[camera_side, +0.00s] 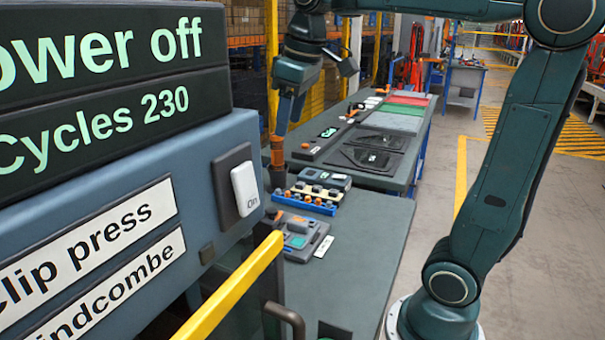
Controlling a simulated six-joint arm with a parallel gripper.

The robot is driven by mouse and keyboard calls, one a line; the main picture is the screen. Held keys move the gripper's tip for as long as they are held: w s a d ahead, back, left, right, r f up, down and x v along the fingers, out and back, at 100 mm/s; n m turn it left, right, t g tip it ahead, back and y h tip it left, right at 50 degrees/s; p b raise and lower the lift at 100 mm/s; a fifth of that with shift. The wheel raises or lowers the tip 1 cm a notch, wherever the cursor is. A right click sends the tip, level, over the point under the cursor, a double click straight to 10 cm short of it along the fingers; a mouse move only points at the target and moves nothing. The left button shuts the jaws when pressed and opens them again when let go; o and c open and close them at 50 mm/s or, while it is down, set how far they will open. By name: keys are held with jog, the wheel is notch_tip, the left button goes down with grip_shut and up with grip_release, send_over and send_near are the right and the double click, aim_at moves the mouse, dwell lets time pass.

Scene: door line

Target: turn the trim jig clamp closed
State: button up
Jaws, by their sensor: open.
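My gripper (277,172) hangs at the left end of the bench, beside the clip press cabinet. Its lower end shows orange and dark parts, small and partly overlapped by the cabinet edge. A dark jig with black trim panels (372,158) lies flat on the bench behind and to the right of my gripper. I cannot see whether my gripper touches anything.
The clip press cabinet (120,190) with a white switch (245,189) fills the left foreground. A yellow rail (232,290) stands in front. A blue-edged rack (304,205) and a grey fixture with orange parts (299,237) sit on the near bench (365,240). Its right side is clear.

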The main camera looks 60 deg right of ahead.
jog(key=w+d+f+g, duration=0.1)
jog(key=w+d, duration=0.4)
jog(key=w, duration=0.2)
jog(key=n+g, duration=0.2)
send_over(272, 210)
notch_tip(272, 210, down, 15)
jog(key=shift+y, duration=0.3)
jog(key=shift+f, duration=0.25)
notch_tip(272, 210, down, 14)
jog(key=shift+w+r, duration=0.1)
jog(key=shift+r, duration=0.15)
dwell(0.4)
jog(key=c, duration=1)
